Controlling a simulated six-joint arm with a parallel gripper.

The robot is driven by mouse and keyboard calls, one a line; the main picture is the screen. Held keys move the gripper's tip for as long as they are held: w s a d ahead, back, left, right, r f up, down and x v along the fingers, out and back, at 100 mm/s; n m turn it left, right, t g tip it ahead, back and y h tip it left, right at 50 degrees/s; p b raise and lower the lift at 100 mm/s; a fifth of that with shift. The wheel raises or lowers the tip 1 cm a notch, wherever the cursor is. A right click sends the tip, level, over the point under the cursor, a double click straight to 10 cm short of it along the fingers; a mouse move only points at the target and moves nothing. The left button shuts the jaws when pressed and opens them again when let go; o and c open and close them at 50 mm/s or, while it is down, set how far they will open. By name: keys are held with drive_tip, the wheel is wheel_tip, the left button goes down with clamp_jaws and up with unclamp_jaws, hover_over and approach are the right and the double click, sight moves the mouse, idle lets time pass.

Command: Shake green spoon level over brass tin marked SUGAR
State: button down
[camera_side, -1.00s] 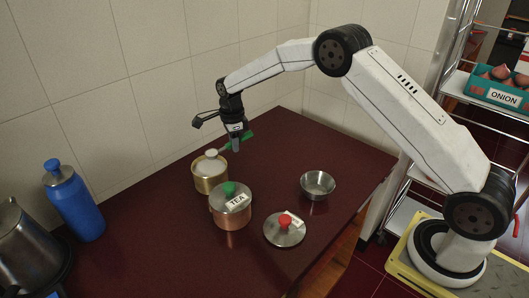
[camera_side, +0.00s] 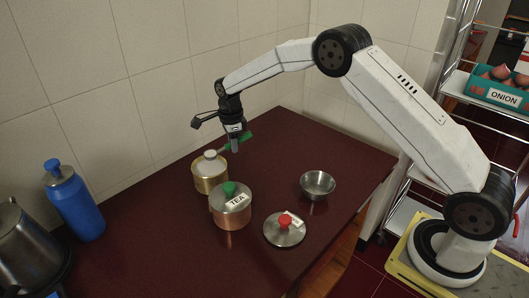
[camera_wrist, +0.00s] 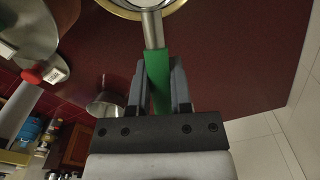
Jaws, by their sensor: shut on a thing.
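My gripper (camera_side: 235,146) is shut on the green handle of the spoon (camera_side: 246,137), above the table behind the copper tin. In the wrist view the green handle (camera_wrist: 157,78) sits between the fingers (camera_wrist: 158,88), and its metal shaft runs up to the top edge. The brass tin (camera_side: 210,182) stands behind the copper tin with its top open and pale inside. A whitish rounded heap shows at its mouth, apparently in the spoon's bowl. In the wrist view the tin's gold rim (camera_wrist: 122,11) surrounds the spoon end, which is cut off.
A copper tin (camera_side: 231,217) with a green-knobbed lid marked TEA stands close in front of the brass tin. A loose lid with a red knob (camera_side: 284,222) and a steel bowl (camera_side: 318,185) sit to the right. A blue bottle (camera_side: 74,205) stands far left.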

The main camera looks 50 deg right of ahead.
drive_tip(key=shift+d, duration=0.3)
drive_tip(key=shift+s+a, duration=0.1)
drive_tip(key=shift+a, duration=1.65)
drive_tip(key=shift+d, duration=1.75)
drive_tip(key=shift+a, duration=0.25)
drive_tip(key=shift+a, duration=0.6)
